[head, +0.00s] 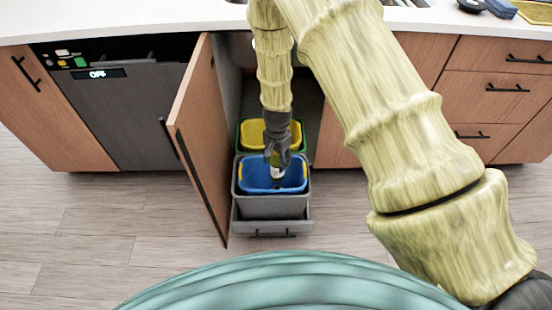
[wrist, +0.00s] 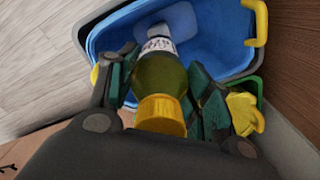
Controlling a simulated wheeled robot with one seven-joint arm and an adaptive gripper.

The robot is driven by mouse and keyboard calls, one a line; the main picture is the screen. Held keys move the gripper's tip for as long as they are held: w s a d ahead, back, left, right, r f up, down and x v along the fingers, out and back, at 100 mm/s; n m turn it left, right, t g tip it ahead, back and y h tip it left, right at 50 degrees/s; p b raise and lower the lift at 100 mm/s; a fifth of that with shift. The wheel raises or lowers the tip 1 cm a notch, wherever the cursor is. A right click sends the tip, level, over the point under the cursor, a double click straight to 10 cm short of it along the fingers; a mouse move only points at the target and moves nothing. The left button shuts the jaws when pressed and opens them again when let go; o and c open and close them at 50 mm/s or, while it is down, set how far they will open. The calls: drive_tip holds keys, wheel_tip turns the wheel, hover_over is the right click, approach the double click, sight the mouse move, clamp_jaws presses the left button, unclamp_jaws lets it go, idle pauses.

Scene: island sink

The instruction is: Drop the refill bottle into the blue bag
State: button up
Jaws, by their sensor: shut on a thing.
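The blue bag (head: 258,184) lines the front grey bin in the pulled-out drawer under the counter. It fills the top of the wrist view (wrist: 213,38), with yellow handles at its rim. My gripper (head: 278,160) points down over the blue bag. In the wrist view my gripper (wrist: 160,90) is shut on the refill bottle (wrist: 160,75). The bottle is dark yellow-green with a white label and a yellow end toward my palm. Its labelled end points into the blue bag's opening. How deep the bottle's tip reaches is hard to tell.
A yellow-lined bin (head: 252,134) with a green rim stands behind the blue one. An open wooden cabinet door (head: 202,140) stands close on the left. The grey front bin (head: 270,207) has a drawer front with a handle below it. A dishwasher (head: 120,110) is farther left.

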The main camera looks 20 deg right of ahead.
drive_tip(key=o, duration=1.2)
drive_tip(key=shift+r, duration=0.1)
wheel_tip(320, 180, up, 12)
drive_tip(key=shift+f, duration=0.1)
